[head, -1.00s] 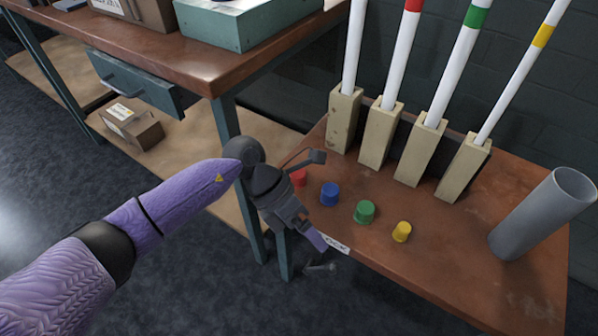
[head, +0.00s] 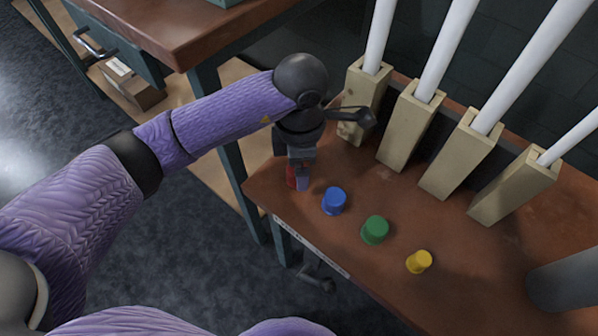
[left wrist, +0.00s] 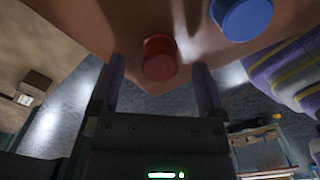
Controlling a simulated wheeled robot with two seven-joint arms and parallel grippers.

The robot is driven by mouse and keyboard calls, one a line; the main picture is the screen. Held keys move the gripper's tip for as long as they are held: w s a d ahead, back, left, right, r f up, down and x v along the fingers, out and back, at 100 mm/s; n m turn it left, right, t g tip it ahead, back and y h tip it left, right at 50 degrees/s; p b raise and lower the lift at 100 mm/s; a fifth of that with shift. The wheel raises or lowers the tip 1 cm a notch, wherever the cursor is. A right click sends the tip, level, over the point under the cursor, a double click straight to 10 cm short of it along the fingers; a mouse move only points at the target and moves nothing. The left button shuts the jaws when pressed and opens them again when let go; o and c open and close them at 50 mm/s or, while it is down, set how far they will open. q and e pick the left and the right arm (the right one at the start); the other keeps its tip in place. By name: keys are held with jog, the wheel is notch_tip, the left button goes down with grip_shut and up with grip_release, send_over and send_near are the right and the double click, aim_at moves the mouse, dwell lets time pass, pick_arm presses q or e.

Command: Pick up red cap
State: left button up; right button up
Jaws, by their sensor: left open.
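The red cap (head: 291,177) stands at the left end of a row of caps on the brown table, partly hidden by my left gripper in the head view. It shows whole in the left wrist view (left wrist: 159,57). My left gripper (head: 301,184) is over the table corner with its fingers pointing down at the red cap. In the left wrist view its two fingers (left wrist: 159,88) are spread, one on each side of the cap, with gaps between. Whether the fingertips are level with the cap is hard to tell. My right gripper is not in view.
A blue cap (head: 334,201) stands close right of the red cap, then a green cap (head: 375,230) and a yellow cap (head: 419,262). Wooden holders (head: 408,125) with white tubes stand behind. A grey cylinder (head: 566,287) is at the right. The table's (head: 330,245) front edge is near.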

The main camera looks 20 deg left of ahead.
pick_arm(q)
notch_tip(320, 180, down, 3)
jog(key=shift+b, duration=0.45)
jog(key=shift+r, duration=0.2)
jog(key=shift+c, duration=0.4)
grip_shut()
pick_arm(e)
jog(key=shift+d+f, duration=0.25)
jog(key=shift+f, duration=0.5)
pick_arm(q)
notch_tip(320, 180, up, 10)
jog(key=p, duration=0.6)
jog(key=shift+r, duration=0.15)
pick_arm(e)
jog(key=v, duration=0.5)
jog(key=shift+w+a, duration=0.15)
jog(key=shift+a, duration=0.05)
